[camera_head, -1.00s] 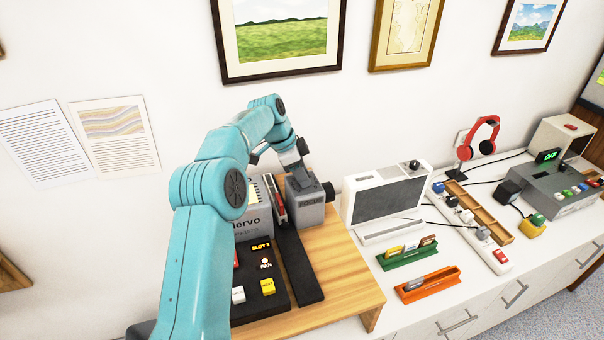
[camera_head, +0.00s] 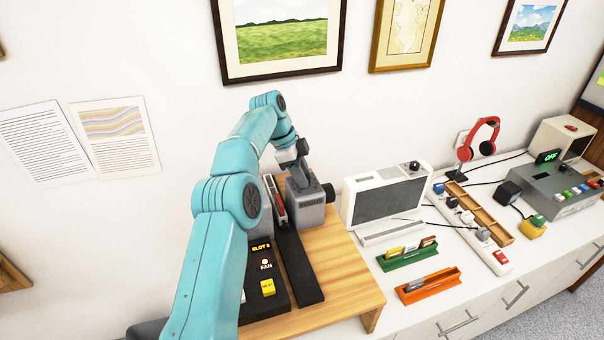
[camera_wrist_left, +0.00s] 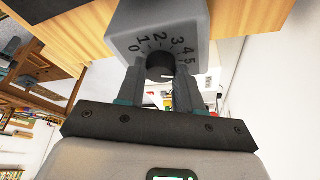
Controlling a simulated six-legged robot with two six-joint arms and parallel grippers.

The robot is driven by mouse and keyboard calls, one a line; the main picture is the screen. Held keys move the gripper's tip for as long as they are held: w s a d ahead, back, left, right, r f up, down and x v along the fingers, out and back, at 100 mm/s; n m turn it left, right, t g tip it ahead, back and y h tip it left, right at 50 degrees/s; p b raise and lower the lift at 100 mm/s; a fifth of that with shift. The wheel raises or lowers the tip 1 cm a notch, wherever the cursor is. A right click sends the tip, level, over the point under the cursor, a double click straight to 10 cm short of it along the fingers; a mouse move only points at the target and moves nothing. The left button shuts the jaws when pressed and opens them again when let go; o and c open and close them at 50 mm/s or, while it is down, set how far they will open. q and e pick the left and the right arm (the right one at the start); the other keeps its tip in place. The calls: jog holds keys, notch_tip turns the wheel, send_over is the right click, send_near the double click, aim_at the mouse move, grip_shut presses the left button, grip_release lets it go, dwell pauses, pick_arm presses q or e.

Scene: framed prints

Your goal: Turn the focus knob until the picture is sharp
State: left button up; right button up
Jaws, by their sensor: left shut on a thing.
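A grey box marked FOCUS (camera_head: 311,214) stands on the wooden stand (camera_head: 345,285), with a dark round part (camera_head: 329,193) on its right side. In the left wrist view, a dark round knob (camera_wrist_left: 159,66) sits on the box face, above it a dial (camera_wrist_left: 160,40) numbered 0 to 5. My left gripper (camera_head: 299,168) is at the top of the box; in the wrist view its two fingers (camera_wrist_left: 165,84) are shut on the knob from both sides. The knob's pointer is hard to make out. I cannot tell which picture is the focused one. My right gripper is not in view.
A white screen unit (camera_head: 388,195), green rack (camera_head: 407,256) and orange rack (camera_head: 428,286) lie to the right. The stand's front right is clear.

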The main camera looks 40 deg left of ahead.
pick_arm(q)
jog(key=o, duration=1)
jog(key=shift+a, duration=0.1)
jog(key=shift+o, duration=0.2)
